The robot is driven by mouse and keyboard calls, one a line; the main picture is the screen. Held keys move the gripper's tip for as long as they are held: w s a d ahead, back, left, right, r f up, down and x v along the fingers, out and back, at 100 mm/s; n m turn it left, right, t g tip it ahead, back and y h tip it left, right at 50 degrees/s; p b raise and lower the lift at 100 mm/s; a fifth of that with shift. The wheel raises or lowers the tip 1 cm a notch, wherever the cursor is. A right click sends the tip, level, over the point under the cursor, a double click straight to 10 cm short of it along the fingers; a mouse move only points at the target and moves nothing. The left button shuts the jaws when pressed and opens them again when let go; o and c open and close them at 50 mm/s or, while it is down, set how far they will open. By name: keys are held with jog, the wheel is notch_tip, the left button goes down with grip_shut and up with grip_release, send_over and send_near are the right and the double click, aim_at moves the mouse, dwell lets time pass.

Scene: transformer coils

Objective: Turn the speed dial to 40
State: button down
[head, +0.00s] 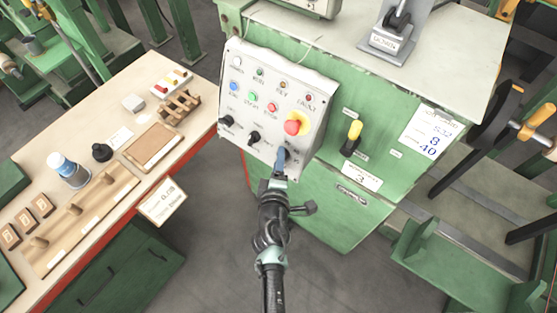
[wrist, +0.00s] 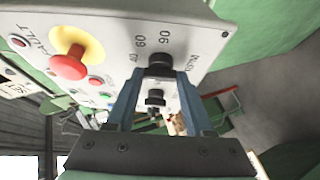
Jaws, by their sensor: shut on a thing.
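The speed dial (wrist: 160,62) is a black knob at the lower right corner of the white control panel (head: 264,71). My gripper (head: 282,156) reaches that corner from below in the head view and mostly covers the dial there. In the wrist view the blue fingers of my gripper (wrist: 161,76) are shut on the dial, one on each side. A card (head: 431,137) on the green cabinet shows 8 and 40.
A red mushroom button on a yellow base (head: 294,126) sits just above the dial. Other black knobs (head: 253,138) are to its left. A yellow-handled lever (head: 353,134) stands to the right on the green cabinet (head: 385,125). A wooden workbench (head: 110,200) is at left.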

jog(key=shift+c, duration=1.4)
grip_release()
jog(key=v, duration=1.3)
jog(key=shift+w, duration=0.1)
